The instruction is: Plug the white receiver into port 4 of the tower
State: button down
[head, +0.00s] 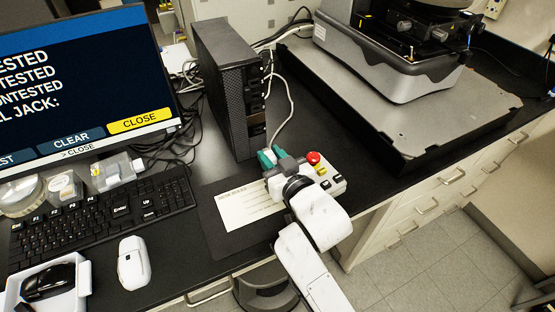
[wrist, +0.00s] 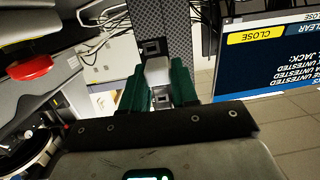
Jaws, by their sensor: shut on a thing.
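The black tower (head: 225,85) stands upright beside the monitor, and its speckled panel (wrist: 172,22) fills the top middle of the wrist view. My gripper (head: 268,155) is at the tower's lower front right corner. Its green fingers (wrist: 157,88) are shut on the white receiver (wrist: 157,70). The receiver points toward the tower, with a small dark square socket (wrist: 153,46) just beyond its end. I cannot tell whether the receiver touches the tower or enters a port. Port numbers are not readable. In the head view the receiver is mostly hidden by my gripper.
A control box with a red button (head: 314,158) sits right beside my gripper. A white cable (head: 291,98) loops close behind it. A paper card (head: 245,207) lies on a black mat in front. The keyboard (head: 100,220), white mouse (head: 132,263) and monitor (head: 80,80) are left.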

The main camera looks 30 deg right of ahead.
jog(key=shift+w+d, duration=0.35)
jog(key=shift+d, duration=0.25)
jog(key=shift+w+f, duration=0.1)
jog(key=shift+w, duration=0.05)
jog(key=shift+w+b, duration=0.95)
jog(key=shift+w, duration=1.4)
jog(key=shift+w+h+b, duration=0.3)
jog(key=shift+w+b, duration=0.3)
jog(key=shift+w, duration=0.5)
jog(key=shift+s, duration=0.15)
jog(key=shift+s+p, duration=0.45)
jog(key=shift+s, duration=0.5)
jog(key=c, duration=1.4)
grip_release()
grip_shut()
